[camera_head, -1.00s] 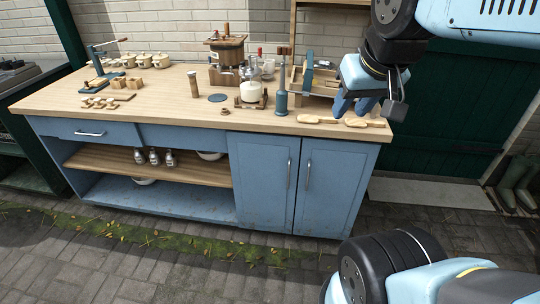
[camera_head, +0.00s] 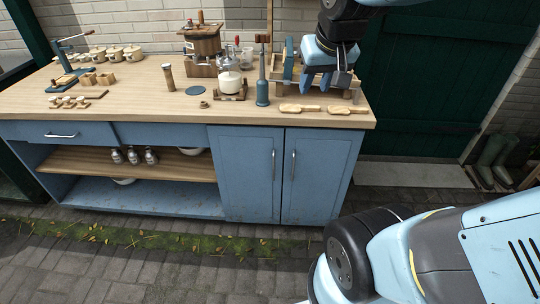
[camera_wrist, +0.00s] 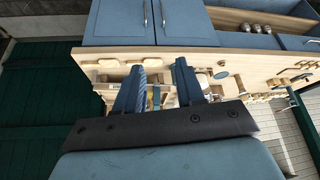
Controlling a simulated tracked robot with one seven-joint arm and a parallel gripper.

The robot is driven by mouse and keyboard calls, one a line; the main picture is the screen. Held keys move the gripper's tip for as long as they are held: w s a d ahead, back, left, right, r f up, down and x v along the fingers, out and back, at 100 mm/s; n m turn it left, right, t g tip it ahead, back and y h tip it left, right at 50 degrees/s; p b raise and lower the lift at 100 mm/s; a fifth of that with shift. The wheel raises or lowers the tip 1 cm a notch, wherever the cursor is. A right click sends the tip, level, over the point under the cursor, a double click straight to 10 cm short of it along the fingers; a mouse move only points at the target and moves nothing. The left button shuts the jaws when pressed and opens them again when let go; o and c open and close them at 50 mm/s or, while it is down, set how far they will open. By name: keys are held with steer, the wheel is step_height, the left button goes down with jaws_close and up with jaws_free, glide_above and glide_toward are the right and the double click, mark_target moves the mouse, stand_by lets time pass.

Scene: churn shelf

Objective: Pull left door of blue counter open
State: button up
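The blue counter (camera_head: 165,134) has a wooden top and two closed doors at its right end. The left door (camera_head: 243,180) is flush and has a vertical metal handle (camera_head: 273,165) near its right edge. The right door (camera_head: 318,180) has its handle (camera_head: 293,165) near its left edge. My gripper (camera_head: 328,84) is over the right end of the countertop, above and apart from the doors. In the wrist view, which shows the counter upside down, my gripper (camera_wrist: 158,82) has its two fingers apart with nothing held. The left door (camera_wrist: 186,24) and its handle (camera_wrist: 163,13) show at the top.
An open shelf (camera_head: 130,165) with several jars lies left of the doors. Paving (camera_head: 200,270) before the counter is clear except for my own body.

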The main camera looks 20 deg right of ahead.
steer(key=w+f, duration=0.5)
steer(key=w, duration=0.4)
steer(key=m+g, duration=0.1)
glide_above(274, 161)
steer(key=s, duration=0.5)
step_height(274, 161, down, 35)
steer(key=x, duration=1.3)
steer(key=shift+w+r, duration=0.1)
steer(key=shift+w, duration=0.2)
steer(key=shift+h, duration=0.3)
jaws_close()
